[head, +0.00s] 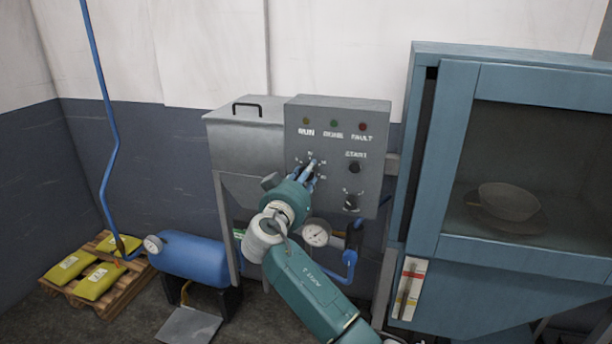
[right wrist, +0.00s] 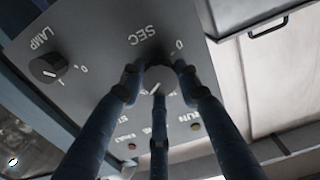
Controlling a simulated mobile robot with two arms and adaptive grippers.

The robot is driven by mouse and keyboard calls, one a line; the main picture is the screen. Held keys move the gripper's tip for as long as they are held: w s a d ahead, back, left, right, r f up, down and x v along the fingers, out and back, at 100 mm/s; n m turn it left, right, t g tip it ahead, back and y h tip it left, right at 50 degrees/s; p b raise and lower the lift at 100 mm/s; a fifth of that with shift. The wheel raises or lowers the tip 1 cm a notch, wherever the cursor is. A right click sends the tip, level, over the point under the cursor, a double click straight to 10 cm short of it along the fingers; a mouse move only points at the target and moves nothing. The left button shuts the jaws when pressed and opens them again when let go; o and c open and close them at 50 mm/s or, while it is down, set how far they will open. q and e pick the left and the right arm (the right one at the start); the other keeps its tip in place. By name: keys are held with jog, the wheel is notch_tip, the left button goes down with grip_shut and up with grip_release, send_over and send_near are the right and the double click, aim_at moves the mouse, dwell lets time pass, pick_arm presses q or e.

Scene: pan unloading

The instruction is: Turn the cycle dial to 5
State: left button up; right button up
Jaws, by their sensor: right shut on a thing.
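The cycle dial is a round grey knob with a pale pointer line, in the right wrist view (right wrist: 159,77). It sits on the grey control panel (head: 340,112), with a "SEC" label and a 0 mark beside it. My right gripper (head: 313,167) reaches the dial from below in the head view, and its dark fingers close around the knob, also seen in the right wrist view (right wrist: 160,85). The fingers cover most of the scale, so I cannot read the number at the pointer. My left gripper is not in view.
A black START button (head: 355,167) and a LAMP knob (head: 352,201) sit right of the dial. RUN, done and FAULT lights are above. A blue cabinet (head: 455,150) with a pan (head: 508,201) behind glass stands right. A pressure gauge (head: 316,233) is below the panel.

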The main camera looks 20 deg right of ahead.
jog(key=shift+r, duration=0.45)
jog(key=shift+w+a+f+n+p, duration=0.15)
jog(key=shift+n+p, duration=1)
jog(key=shift+n, duration=2.7)
jog(key=shift+s+f+n+p, duration=0.1)
jog(key=shift+n+p, duration=1.05)
jog(key=shift+n, duration=2.75)
jog(key=shift+w+a+f+n+p, duration=0.15)
jog(key=shift+n+p, duration=1)
jog(key=shift+n, duration=2.7)
jog(key=shift+s+f, duration=0.1)
jog(key=shift+s, duration=0.05)
